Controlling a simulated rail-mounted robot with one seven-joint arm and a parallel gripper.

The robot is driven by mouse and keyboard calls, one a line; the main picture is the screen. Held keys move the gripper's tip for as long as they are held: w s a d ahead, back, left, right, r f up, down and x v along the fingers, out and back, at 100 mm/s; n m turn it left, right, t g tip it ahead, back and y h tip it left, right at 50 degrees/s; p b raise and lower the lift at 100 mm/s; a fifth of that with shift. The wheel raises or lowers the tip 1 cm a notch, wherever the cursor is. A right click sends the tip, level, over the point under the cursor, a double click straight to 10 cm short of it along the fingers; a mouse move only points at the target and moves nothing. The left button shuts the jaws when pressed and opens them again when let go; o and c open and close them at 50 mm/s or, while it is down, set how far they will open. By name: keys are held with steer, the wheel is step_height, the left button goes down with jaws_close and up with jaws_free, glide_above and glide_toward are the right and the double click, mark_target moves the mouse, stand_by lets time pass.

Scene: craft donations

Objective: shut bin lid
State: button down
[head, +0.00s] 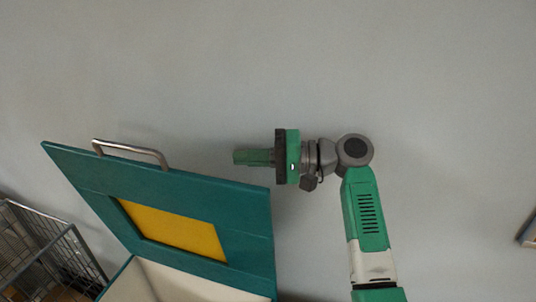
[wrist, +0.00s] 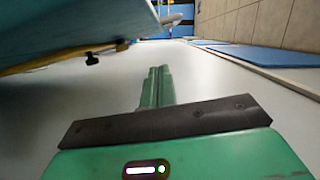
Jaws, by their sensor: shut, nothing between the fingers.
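The bin lid (head: 95,180) is teal with a yellow panel (head: 175,229) and stands raised in the head view. A metal bar handle (head: 130,150) is on its upper edge. Below it the bin (head: 150,284) shows a pale inside, cut off by the bottom of the frame. My gripper (head: 238,157) is shut and empty, pointing left, near the lid's upper right corner. In the wrist view my gripper's fingers (wrist: 156,86) are together, and a blue-teal panel (wrist: 70,30), likely the lid, is at the upper left, apart from them.
A wire cage (head: 45,250) with some contents stands left of the bin. A framed edge (head: 528,232) is at the far right. The space around my gripper looks clear.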

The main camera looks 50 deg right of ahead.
steer(key=shift+w+a+f+p, duration=0.1)
steer(key=shift+a+f+p, duration=0.1)
steer(key=shift+a, duration=0.65)
steer(key=shift+w+a+f+p, duration=0.1)
steer(key=shift+a+p, duration=0.1)
steer(key=shift+a, duration=0.7)
steer(key=shift+w+a+f+p, duration=0.1)
steer(key=shift+a+f+p, duration=0.1)
steer(key=shift+a, duration=0.65)
steer(key=shift+s, duration=0.1)
